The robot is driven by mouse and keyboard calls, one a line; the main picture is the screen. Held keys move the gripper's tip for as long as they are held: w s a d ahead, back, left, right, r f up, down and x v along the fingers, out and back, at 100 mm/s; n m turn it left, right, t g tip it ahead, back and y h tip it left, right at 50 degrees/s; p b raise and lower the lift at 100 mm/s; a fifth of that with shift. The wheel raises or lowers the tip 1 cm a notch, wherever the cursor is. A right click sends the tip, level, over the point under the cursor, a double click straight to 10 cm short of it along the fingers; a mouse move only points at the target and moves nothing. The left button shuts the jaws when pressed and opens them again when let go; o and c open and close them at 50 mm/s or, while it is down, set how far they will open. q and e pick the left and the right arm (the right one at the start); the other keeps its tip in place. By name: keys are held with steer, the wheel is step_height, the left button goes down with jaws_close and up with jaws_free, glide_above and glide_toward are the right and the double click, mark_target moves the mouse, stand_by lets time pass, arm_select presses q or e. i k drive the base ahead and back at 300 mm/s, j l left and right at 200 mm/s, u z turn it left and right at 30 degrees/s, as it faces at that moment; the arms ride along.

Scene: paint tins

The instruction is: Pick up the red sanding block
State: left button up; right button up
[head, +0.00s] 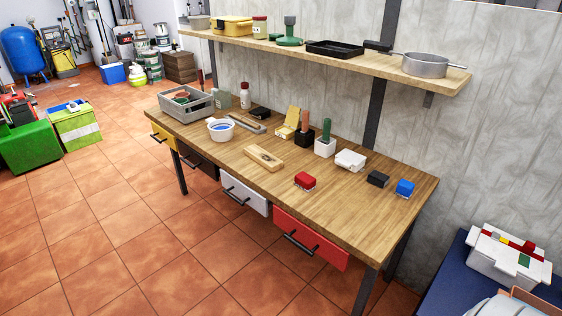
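The red sanding block (305,180) lies on the wooden workbench (365,215), near its front edge and right of the middle. It has a red top and a paler underside. A blue block (404,188) of similar shape lies near the right end of the bench, and a black block (378,179) lies just left of it. Neither of my grippers shows in the head view, and nothing touches the red block.
A wooden piece (264,156) lies left of the red block, and a white box (350,160) stands behind it. A grey crate (187,106) and a white tub (221,130) stand further left. A shelf (325,60) hangs above. The tiled floor in front is clear.

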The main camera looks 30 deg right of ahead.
mark_target(303, 180)
steer(key=i+j+z, duration=0.1)
steer(key=i+z, duration=0.2)
steer(key=i, duration=0.2)
steer(key=i+j+z, duration=0.25)
steer(key=i, duration=0.25)
steer(key=i+j+z, duration=0.3)
steer(key=i, duration=0.15)
steer(key=i+j+z, duration=0.25)
steer(key=z, duration=0.15)
steer(key=i+j+z, duration=0.6)
steer(key=j+z, duration=0.25)
steer(key=i+j+z, duration=0.15)
steer(key=j+z, duration=0.3)
